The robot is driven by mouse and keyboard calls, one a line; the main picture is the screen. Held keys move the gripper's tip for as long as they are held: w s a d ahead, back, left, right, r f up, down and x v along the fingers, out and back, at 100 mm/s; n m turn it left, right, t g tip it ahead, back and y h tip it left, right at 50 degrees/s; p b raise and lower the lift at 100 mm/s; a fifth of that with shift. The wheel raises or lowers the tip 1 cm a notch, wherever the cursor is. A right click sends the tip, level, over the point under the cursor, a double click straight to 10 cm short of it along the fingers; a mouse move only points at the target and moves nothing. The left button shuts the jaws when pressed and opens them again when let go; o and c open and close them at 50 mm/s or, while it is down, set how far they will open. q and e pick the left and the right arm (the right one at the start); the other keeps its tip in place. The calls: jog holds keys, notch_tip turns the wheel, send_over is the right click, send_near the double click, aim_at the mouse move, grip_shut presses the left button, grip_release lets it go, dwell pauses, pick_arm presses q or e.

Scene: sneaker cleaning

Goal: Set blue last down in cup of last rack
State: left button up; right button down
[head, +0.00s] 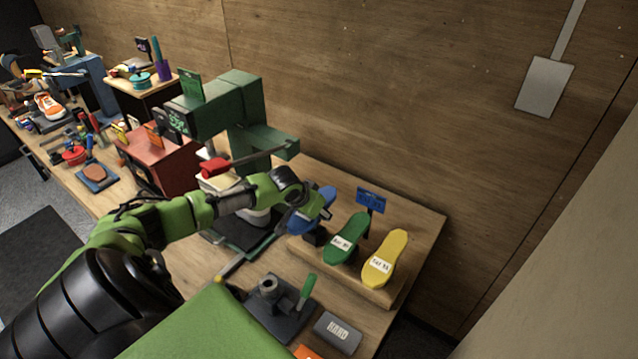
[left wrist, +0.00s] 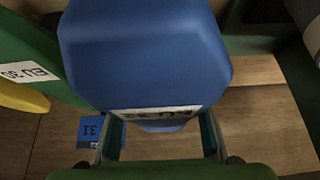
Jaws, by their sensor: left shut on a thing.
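The blue last (head: 318,212) is held in my left gripper (head: 300,218), tilted, at the left end of the wooden last rack (head: 385,296). In the left wrist view the blue last (left wrist: 145,55) fills the upper middle, its white label between the two fingers of my gripper (left wrist: 160,140). A green last (head: 346,238) and a yellow last (head: 385,258) stand in the rack to the right. The cup under the blue last is hidden or hard to tell from the dark parts there. My right gripper is not in view.
A blue sign (head: 371,199) stands behind the rack. A green press (head: 235,115) stands left of it. A dark fixture with a green handle (head: 306,291) and a dark block marked HARD (head: 338,332) lie in front. The bench is bare right of the rack.

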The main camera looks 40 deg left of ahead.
aim_at(298, 223)
pick_arm(q)
jog(key=shift+r+p, duration=0.1)
jog(key=shift+p, duration=0.45)
dwell(0.7)
jog(key=shift+f+b, duration=0.85)
jog(key=shift+f, duration=0.8)
jog(key=o, duration=1.2)
jog(key=shift+o, duration=0.6)
jog(key=shift+s, duration=0.1)
jog(key=v, duration=1.2)
